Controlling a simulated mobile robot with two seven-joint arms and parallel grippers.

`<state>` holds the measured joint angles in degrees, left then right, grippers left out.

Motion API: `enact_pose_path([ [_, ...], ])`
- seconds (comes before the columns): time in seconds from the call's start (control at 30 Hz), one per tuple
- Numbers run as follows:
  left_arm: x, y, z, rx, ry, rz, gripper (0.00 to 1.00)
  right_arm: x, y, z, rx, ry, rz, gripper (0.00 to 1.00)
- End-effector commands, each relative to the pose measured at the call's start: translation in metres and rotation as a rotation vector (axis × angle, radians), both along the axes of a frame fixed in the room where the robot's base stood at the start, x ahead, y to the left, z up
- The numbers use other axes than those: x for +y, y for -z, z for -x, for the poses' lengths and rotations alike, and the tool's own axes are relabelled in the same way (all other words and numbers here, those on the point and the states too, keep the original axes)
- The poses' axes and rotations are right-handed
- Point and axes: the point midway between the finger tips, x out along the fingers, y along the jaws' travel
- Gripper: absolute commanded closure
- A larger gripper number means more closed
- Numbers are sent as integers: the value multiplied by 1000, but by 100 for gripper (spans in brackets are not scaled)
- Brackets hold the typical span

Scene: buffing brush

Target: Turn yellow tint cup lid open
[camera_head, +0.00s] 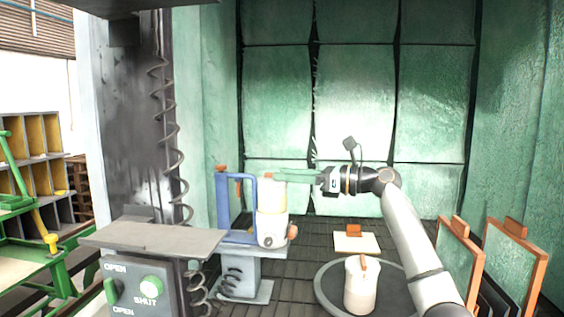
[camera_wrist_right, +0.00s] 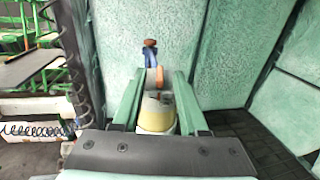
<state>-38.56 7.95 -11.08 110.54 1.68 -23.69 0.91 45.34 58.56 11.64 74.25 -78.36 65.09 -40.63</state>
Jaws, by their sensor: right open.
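The tint cup (camera_head: 271,222), pale with a yellowish band, stands upright in a blue holder (camera_head: 223,208) with an orange knob on its side. It also shows in the right wrist view (camera_wrist_right: 157,113), with an orange piece on its top. My right gripper (camera_head: 268,176) reaches in from the right at the height of the cup's top. In the right wrist view its two green fingers (camera_wrist_right: 158,78) are open, one on each side of the cup, with gaps visible. Whether they touch the lid is unclear. My left gripper is not in view.
A second pale cup (camera_head: 360,292) with an orange handle stands on a round grey plate (camera_head: 326,289). A pale board (camera_head: 352,243) with an orange block lies behind it. Orange-framed panels (camera_head: 460,254) stand at right. A control box (camera_head: 134,287) is front left.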

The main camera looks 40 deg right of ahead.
Motion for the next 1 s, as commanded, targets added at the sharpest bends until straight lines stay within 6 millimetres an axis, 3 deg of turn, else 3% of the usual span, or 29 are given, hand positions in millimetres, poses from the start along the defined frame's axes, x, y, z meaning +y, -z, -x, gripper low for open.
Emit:
enact_pose_path([
  [0.2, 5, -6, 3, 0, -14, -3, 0, 7, -1, -14, 0, 0, -1, 57],
  [0.5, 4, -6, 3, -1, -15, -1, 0, 8, 1, -15, 0, 0, 1, 59],
  [0.87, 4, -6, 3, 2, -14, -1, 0, 8, 1, -15, 0, 0, 0, 99],
  [1.0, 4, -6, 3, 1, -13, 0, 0, 8, 1, -15, 0, 1, 0, 100],
])
